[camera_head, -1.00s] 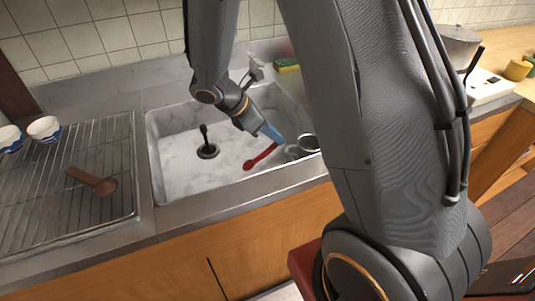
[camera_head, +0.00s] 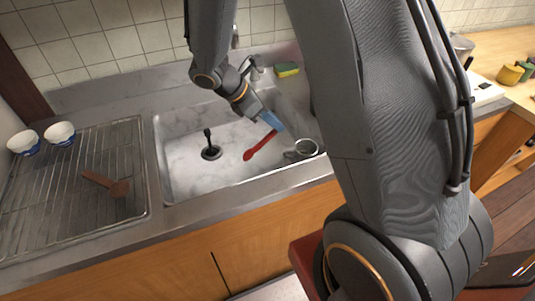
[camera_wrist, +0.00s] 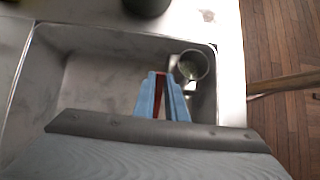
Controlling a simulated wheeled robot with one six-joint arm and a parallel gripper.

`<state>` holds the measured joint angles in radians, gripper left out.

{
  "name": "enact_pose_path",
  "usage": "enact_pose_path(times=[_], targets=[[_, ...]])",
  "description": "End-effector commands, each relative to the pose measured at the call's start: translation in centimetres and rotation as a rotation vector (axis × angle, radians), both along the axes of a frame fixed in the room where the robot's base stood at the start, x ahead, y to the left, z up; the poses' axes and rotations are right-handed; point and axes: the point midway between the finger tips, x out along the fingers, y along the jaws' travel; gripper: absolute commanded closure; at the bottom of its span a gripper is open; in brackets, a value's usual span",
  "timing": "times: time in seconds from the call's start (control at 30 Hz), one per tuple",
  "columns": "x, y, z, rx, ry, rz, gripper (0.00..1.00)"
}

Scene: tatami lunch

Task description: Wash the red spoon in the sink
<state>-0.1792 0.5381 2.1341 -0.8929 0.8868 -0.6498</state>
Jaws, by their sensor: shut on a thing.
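The red spoon (camera_head: 259,147) is held inside the sink basin (camera_head: 185,170), slanting down to the left from my gripper (camera_head: 276,124). My gripper has blue fingers and is shut on the spoon's handle. In the wrist view the blue fingers (camera_wrist: 162,98) have the red spoon (camera_wrist: 161,84) between them, over the basin. I cannot tell whether the spoon's head touches the basin floor. The faucet (camera_head: 256,66) stands at the back of the sink, partly hidden by my arm.
A metal cup (camera_head: 305,148) stands in the basin just right of the spoon. A black stopper (camera_head: 209,145) stands at the drain. A yellow-green sponge (camera_head: 288,70) lies on the back ledge.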

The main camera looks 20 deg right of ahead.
Motion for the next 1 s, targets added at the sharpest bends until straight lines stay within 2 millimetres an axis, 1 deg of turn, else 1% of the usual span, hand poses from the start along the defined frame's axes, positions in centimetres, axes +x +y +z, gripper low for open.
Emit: enact_pose_path(times=[0.03, 0.1, 1.0], targets=[[-0.1, 0.0, 0.6, 0.000, 0.000, 0.000, 1.00], [-0.1, 0.0, 1.1, 0.000, 0.000, 0.000, 1.00], [0.0, 0.0, 7.4, 0.000, 0.000, 0.000, 1.00]])
